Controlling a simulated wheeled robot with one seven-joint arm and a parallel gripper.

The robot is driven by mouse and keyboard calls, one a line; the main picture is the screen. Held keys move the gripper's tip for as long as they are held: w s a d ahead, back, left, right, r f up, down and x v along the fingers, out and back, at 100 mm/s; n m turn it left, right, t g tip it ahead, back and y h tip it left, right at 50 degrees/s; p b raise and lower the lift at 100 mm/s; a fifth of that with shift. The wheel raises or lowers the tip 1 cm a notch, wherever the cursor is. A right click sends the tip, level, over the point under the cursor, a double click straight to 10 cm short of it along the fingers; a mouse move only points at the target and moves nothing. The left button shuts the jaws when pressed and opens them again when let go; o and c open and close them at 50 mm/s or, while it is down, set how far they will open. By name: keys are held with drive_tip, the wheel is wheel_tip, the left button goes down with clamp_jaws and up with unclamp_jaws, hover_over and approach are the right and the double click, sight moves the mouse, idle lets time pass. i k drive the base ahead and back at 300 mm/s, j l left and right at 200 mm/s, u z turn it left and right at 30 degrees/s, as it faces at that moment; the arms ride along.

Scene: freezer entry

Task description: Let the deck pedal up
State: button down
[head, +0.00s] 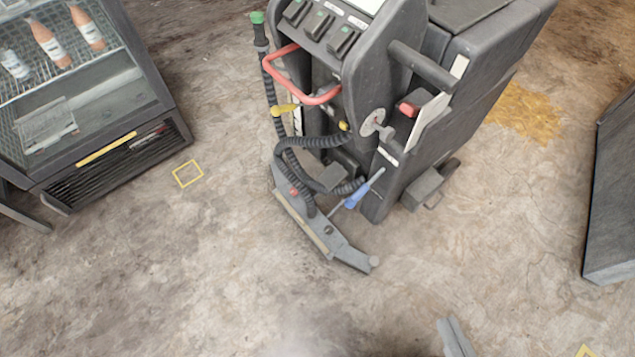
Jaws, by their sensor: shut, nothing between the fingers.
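A dark grey floor-scrubbing machine (365,110) stands at the top centre. A grey pedal-like block (425,188) juts out low on its right side, near the floor. A smaller dark block (335,177) sits low at its rear, partly behind a ribbed hose. I cannot tell for sure which of these is the deck pedal, or whether it is up or down. My gripper (447,322) shows at the bottom edge, right of centre, its two grey fingers together. It is empty and well apart from the machine; the rest of it is cut off.
A curved squeegee bar (320,232) lies low behind the machine, with a black hose (300,160) and a blue-handled lever (360,193) above it. A red handle (285,75) sticks out at left. A glass-front freezer (95,150) stands left, a dark cabinet (615,190) right. Floor between is clear.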

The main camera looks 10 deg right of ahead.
sight(335, 173)
drive_tip(key=k+j+z, duration=0.1)
drive_tip(key=j, duration=0.3)
drive_tip(key=k+j+z, duration=0.1)
drive_tip(key=j, duration=0.3)
drive_tip(key=k+j+z, duration=0.1)
drive_tip(key=j, duration=0.25)
drive_tip(key=k+j+z, duration=0.1)
drive_tip(key=j, duration=0.3)
drive_tip(key=k+j+z, duration=0.1)
drive_tip(key=k+j, duration=0.15)
drive_tip(key=i+j+u, duration=0.1)
drive_tip(key=i, duration=0.9)
drive_tip(key=i+j+u, duration=0.15)
drive_tip(key=i, duration=0.9)
